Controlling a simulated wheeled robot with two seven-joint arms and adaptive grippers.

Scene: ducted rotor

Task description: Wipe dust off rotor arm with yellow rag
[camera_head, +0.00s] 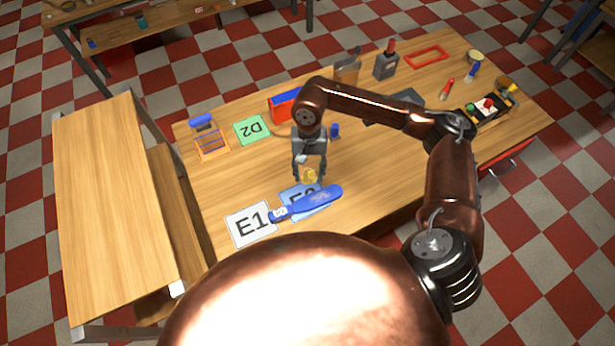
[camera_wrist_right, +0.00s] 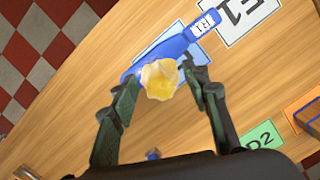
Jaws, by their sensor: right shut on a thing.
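The blue rotor arm (camera_head: 318,203) lies near the table's front edge, across a blue card and reaching toward the white E1 card; its end bears an R1 label. The wrist view also shows the rotor arm (camera_wrist_right: 168,50). My right gripper (camera_head: 309,172) points down just behind the rotor arm, with the crumpled yellow rag (camera_head: 310,176) at its fingertips. In the wrist view my right gripper (camera_wrist_right: 160,82) is shut on the yellow rag (camera_wrist_right: 160,80), which overlaps the rotor arm; I cannot tell whether they touch. No dust is clear at this size. My left gripper is out of view.
The E1 card (camera_head: 250,224) lies left of the rotor arm, and the green D2 card (camera_head: 252,130) behind it. Bare wood lies right of the rotor arm.

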